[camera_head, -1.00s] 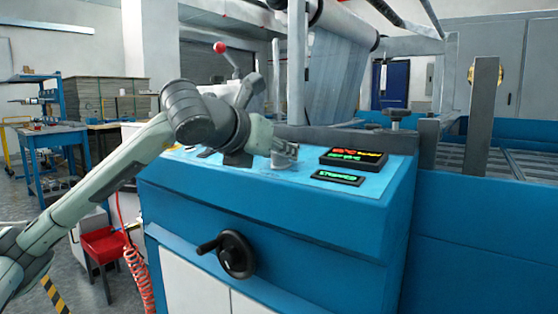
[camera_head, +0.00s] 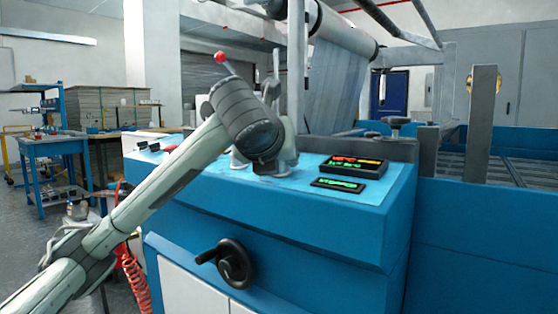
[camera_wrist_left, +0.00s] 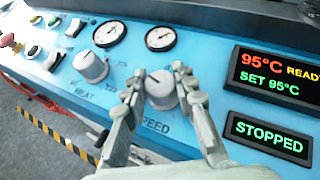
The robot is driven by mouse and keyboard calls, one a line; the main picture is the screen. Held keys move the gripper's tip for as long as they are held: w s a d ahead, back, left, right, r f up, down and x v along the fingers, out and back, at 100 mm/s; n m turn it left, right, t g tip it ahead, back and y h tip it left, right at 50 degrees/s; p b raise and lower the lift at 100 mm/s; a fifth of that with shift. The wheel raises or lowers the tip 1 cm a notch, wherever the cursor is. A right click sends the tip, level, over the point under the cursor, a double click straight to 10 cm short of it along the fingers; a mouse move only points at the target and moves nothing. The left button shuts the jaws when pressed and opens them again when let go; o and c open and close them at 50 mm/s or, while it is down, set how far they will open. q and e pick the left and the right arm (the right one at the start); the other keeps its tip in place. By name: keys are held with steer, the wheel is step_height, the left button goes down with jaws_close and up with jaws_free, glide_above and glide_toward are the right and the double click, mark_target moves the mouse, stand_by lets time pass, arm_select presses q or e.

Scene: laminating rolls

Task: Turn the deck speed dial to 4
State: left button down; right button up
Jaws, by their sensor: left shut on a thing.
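The deck speed dial (camera_wrist_left: 160,88) is a light grey knob above the word SPEED on the blue panel. A dark pointer line on its top points toward the upper left in the left wrist view; I cannot read the scale numbers around it. My left gripper (camera_wrist_left: 164,92) has one finger on each side of the dial and is shut on it. In the head view my wrist largely hides the left gripper (camera_head: 278,163) and the dial at the panel. My right gripper is not in view.
A similar HEAT dial (camera_wrist_left: 90,66) stands to the left, with two round gauges (camera_wrist_left: 160,38) behind. Displays read 95°C READY, SET 95°C (camera_wrist_left: 275,75) and STOPPED (camera_wrist_left: 268,138) to the right. Buttons (camera_wrist_left: 32,50) are farther left. A black handwheel (camera_head: 236,262) sticks out below.

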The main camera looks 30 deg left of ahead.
arm_select(q)
steer(key=c, duration=1.2)
jaws_free()
steer(key=shift+s, duration=0.1)
steer(key=v, duration=1.2)
